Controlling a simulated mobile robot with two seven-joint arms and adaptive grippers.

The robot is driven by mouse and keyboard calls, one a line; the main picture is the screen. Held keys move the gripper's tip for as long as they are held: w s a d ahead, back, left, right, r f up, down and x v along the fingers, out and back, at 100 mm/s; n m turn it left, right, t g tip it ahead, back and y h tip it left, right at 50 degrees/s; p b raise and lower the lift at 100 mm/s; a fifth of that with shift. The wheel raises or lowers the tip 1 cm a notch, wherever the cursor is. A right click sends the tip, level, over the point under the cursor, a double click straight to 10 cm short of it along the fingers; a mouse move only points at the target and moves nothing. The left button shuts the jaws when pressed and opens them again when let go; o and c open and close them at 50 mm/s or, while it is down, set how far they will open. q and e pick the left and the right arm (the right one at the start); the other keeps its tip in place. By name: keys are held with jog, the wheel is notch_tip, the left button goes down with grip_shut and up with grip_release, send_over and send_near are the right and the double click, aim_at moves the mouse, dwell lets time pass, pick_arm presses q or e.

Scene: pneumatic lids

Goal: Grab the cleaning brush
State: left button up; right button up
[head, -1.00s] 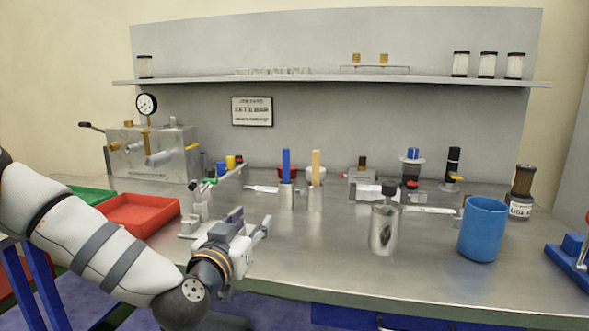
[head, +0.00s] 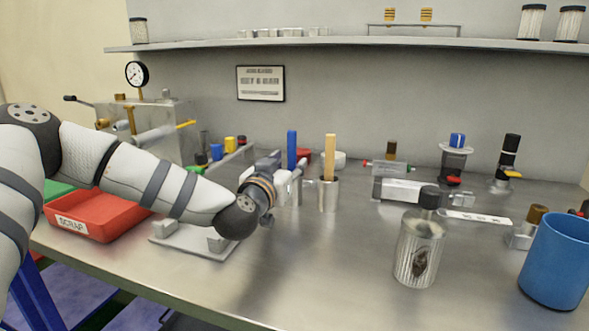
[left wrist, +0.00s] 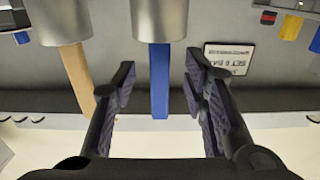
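A blue handle (head: 292,146) stands upright in a metal cup on the bench. A wooden handle (head: 330,158) stands upright in a metal cup (head: 328,194) just to its right. Whatever is at the lower ends is hidden inside the cups. My left gripper (head: 290,175) is in front of the blue handle. The left wrist view is upside down. There my left gripper (left wrist: 160,85) is open, with the blue handle (left wrist: 160,80) between its fingers in the picture and gaps on both sides. The wooden handle (left wrist: 75,75) is outside the left finger. My right gripper is not in view.
A red scrap tray (head: 85,216) and a pale plate fixture (head: 185,243) lie at the left. A ribbed metal canister (head: 418,255) and a blue cup (head: 558,262) stand at the right. The front middle of the bench is clear.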

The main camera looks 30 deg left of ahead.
pick_arm(q)
jog(key=x, duration=0.2)
jog(key=shift+w+f, duration=0.25)
jog(key=shift+w, duration=0.1)
jog(key=shift+w+r, duration=0.15)
jog(key=shift+r, duration=0.15)
jog(key=shift+c, duration=0.6)
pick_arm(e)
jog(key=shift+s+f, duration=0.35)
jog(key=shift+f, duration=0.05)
pick_arm(q)
grip_shut()
